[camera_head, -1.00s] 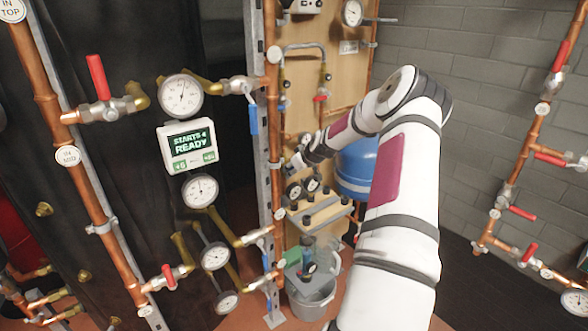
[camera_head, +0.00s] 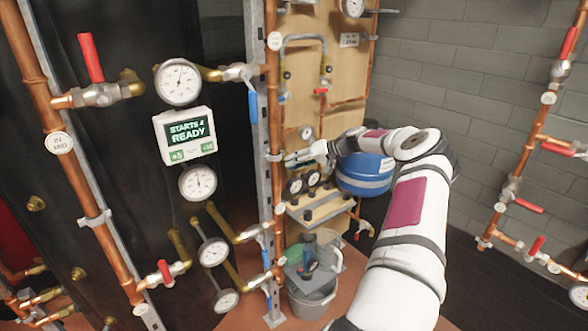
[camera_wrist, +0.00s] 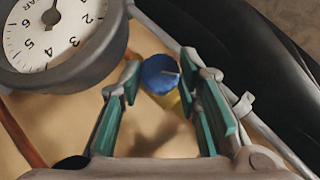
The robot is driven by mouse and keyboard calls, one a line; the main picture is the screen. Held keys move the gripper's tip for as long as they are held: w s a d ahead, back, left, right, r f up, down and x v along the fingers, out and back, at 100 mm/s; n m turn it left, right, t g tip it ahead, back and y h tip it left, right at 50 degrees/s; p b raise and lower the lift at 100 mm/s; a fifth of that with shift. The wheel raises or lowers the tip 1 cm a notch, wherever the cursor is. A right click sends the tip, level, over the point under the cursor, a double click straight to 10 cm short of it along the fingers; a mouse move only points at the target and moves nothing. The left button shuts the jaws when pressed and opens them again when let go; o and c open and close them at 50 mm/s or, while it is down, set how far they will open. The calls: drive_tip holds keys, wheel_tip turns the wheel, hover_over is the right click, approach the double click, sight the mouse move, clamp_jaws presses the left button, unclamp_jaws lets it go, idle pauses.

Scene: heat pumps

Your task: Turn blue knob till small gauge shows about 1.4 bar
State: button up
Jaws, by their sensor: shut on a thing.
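The blue knob (camera_wrist: 160,74) has a pale line on its face and sits on a yellow stem in the wrist view. My gripper (camera_wrist: 161,76) has its green-padded fingers on either side of the knob and is shut on it; the exact contact is hard to make out. A round white gauge marked BAR (camera_wrist: 48,35) fills the upper left of the wrist view, partly cut off, so its reading is unclear. In the head view my gripper (camera_head: 298,158) is at the wooden panel, just below a small gauge (camera_head: 306,132) too small to read. The knob is not discernible there.
A blue tank (camera_head: 364,172) stands right of my gripper, close to my arm. A copper pipe and metal upright (camera_head: 272,130) run along the left. A bucket (camera_head: 312,300) stands on the floor.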

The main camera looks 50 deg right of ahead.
drive_tip(key=shift+d+f+m+t+y+b, duration=0.15)
drive_tip(key=shift+m+t+y+b, duration=0.25)
drive_tip(key=shift+m+y+b, duration=0.4)
drive_tip(key=o, duration=1.1)
drive_tip(key=shift+o, duration=0.2)
drive_tip(key=v, duration=1.2)
drive_tip(key=shift+f, duration=0.15)
drive_tip(key=shift+b, duration=0.3)
